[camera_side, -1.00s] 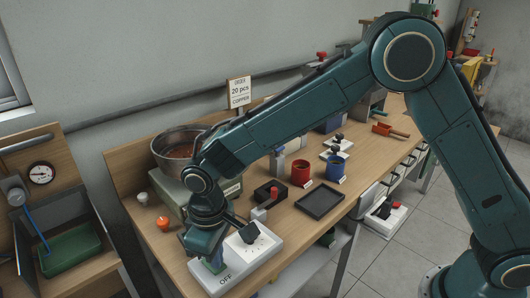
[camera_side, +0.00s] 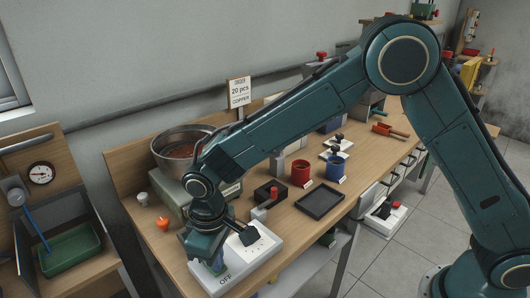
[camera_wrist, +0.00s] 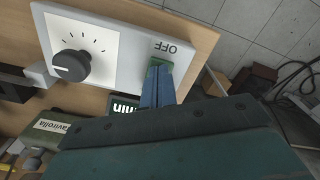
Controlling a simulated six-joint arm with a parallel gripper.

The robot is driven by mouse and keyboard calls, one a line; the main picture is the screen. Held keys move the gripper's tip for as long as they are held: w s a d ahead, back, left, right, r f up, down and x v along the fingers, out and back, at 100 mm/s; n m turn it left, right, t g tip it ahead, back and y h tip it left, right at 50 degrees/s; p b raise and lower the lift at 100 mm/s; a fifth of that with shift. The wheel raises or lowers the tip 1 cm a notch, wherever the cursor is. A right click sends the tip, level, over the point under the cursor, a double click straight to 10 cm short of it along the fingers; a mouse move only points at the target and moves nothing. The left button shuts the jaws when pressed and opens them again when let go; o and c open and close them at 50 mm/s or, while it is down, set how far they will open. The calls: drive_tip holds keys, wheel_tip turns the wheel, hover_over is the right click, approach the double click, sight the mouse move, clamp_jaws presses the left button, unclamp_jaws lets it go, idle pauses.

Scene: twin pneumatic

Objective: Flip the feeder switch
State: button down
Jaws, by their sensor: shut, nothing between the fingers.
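The feeder switch panel is a white box (camera_side: 255,255) at the front left of the bench. It carries an "OFF" label (camera_wrist: 165,47) and a black dial knob (camera_wrist: 72,65) on a scale. A green part (camera_wrist: 161,66), apparently the switch, shows beside the "OFF" label in the wrist view. My gripper (camera_wrist: 154,84) is shut and empty, pointing down. Its blue fingertips are at the green part and partly cover it. I cannot tell whether they touch it or which way the switch is set. In the side view my gripper hides the switch.
A metal bowl (camera_side: 180,150) on a grey-green feeder stands behind my gripper. An orange lamp (camera_side: 162,222) is at the left. A red-knobbed lever (camera_side: 265,205), black tray (camera_side: 320,201), red cup (camera_side: 300,174) and blue cup (camera_side: 336,168) stand to the right.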

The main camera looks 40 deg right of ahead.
drive_tip(key=shift+r, duration=3.45)
drive_tip(key=s+d+r+m+t, duration=0.1)
drive_tip(key=s+d+r, duration=0.2)
drive_tip(key=d+r, duration=0.4)
drive_tip(key=s+d+r+m+t, duration=0.1)
drive_tip(key=s+d+r+m, duration=0.15)
drive_tip(key=d+r, duration=0.5)
drive_tip(key=s+d+m+t, duration=0.2)
drive_tip(key=s+d+t, duration=0.1)
drive_tip(key=s+d, duration=1)
drive_tip(key=s, duration=0.3)
drive_tip(key=shift+s+f+t, duration=0.2)
drive_tip(key=shift+s+t, duration=0.1)
drive_tip(key=shift+s, duration=0.05)
